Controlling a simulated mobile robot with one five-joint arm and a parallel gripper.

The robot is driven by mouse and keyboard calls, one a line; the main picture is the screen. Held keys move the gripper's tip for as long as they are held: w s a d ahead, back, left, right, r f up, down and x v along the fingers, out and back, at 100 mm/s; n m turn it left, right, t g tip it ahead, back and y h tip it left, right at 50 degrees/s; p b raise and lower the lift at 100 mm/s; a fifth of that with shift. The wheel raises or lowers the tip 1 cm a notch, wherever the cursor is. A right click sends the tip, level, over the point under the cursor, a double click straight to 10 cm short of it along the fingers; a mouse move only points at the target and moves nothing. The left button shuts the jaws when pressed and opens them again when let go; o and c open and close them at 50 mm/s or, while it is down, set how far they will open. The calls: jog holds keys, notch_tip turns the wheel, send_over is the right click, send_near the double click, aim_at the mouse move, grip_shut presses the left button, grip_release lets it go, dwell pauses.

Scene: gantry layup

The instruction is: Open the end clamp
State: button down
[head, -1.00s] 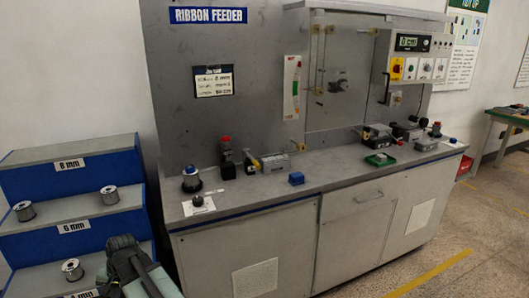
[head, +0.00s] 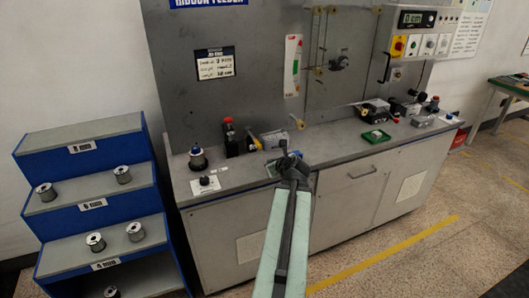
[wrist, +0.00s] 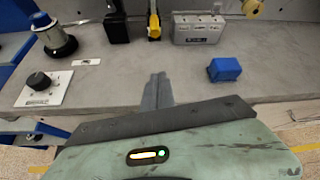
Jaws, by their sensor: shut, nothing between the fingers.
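No label marks the end clamp, so I cannot tell which fitting it is. A grey box fitting (head: 272,139) with a yellow lever (head: 254,142) at its left stands on the bench. In the wrist view the grey box (wrist: 198,29) and yellow lever (wrist: 153,30) show at the top, beyond my gripper. Further right on the bench are a dark fitting (head: 374,111) and a grey block (head: 424,120). My gripper (head: 284,148) is shut and empty above the front of the bench, apart from these fittings. Its closed fingers (wrist: 159,82) show in the wrist view.
In the wrist view a blue block (wrist: 224,69) lies right of my fingers; a black knob plate (wrist: 42,87) and a round-based button (wrist: 54,38) are left. A green tray (head: 376,136) sits farther right. Blue shelves (head: 85,190) with spools stand left of the bench.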

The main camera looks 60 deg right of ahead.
jog(key=shift+s+d, duration=0.15)
jog(key=shift+s, duration=0.1)
jog(key=b+x, duration=0.5)
jog(key=x, duration=0.6)
jog(key=shift+s+b, duration=0.1)
jog(key=shift+b, duration=0.2)
jog(key=r+p, duration=0.4)
jog(key=shift+w+a, duration=0.2)
jog(key=shift+a, duration=0.15)
jog(key=shift+w+r+p, duration=0.1)
jog(key=shift+r+p, duration=0.15)
jog(key=shift+p, duration=0.05)
